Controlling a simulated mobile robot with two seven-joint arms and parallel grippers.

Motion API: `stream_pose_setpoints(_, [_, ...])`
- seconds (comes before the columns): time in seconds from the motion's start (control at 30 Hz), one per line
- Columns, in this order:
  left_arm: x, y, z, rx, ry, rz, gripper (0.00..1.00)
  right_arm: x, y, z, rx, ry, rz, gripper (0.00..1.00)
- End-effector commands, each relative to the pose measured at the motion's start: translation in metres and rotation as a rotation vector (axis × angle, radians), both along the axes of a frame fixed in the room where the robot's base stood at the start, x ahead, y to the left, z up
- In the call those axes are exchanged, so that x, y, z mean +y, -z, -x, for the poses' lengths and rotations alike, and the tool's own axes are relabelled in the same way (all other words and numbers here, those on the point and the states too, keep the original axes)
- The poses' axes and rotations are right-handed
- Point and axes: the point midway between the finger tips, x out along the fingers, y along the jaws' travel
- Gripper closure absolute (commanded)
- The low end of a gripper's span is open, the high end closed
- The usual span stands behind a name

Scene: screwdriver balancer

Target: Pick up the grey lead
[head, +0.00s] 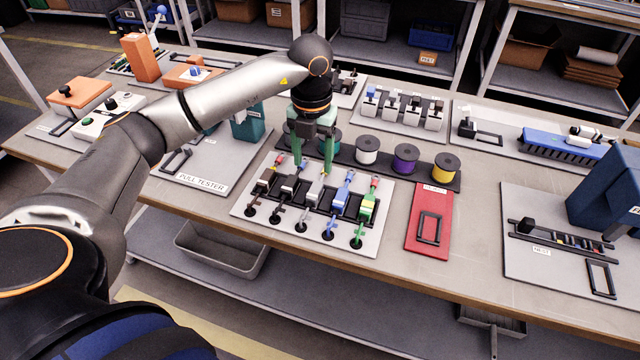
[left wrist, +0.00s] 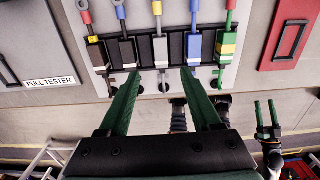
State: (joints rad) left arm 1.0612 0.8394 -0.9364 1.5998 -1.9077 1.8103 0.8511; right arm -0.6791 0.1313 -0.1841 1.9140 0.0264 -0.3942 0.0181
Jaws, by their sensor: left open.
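The grey lead (head: 315,190) is the middle one of several leads lying in a black slotted rack on a light board. In the left wrist view the grey lead (left wrist: 160,52) has a yellow-orange upper end and lies between my fingers. My left gripper (head: 313,167) points down over the far part of the rack with its green fingers apart. In the left wrist view the left gripper (left wrist: 159,78) straddles the lead's line and holds nothing; whether it touches the lead is unclear. My right gripper (left wrist: 264,103) shows small at the lower right, its green fingers apart and empty.
Close beside the grey lead are a black one (head: 288,188) and a blue one (head: 344,191). A row of spools (head: 406,158) stands behind the rack. A red plate (head: 429,222) lies to its right, and the pull tester board (head: 222,160) to its left.

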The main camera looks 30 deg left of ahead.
Motion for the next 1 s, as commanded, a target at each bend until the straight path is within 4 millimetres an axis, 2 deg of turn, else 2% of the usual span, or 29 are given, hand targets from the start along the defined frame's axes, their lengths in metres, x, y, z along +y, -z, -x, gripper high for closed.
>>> stream_pose_setpoints(0.1, [0.000, 0.021, 0.001, 0.004, 0.002, 0.002, 0.35, 0.000, -0.001, 0.000, 0.000, 0.000, 0.000, 0.36])
stream_pose_setpoints(0.37, [-0.001, 0.043, 0.001, 0.001, 0.002, 0.002, 0.35, 0.000, -0.002, 0.000, 0.000, 0.000, 0.000, 0.36])
stream_pose_setpoints(0.63, [-0.002, 0.082, 0.002, 0.001, 0.003, 0.003, 0.35, 0.000, -0.006, 0.000, -0.001, 0.000, 0.000, 0.36])
stream_pose_setpoints(0.73, [-0.002, 0.089, 0.002, 0.000, 0.003, 0.004, 0.35, 0.000, -0.006, 0.000, -0.001, 0.000, 0.000, 0.36])
stream_pose_setpoints(0.97, [-0.002, 0.090, 0.002, -0.001, 0.003, 0.004, 0.35, 0.000, -0.006, 0.000, -0.001, 0.000, 0.000, 0.36])
stream_pose_setpoints(1.0, [-0.002, 0.090, 0.002, -0.001, 0.003, 0.004, 0.40, 0.000, -0.006, 0.000, -0.001, 0.000, 0.000, 0.36])
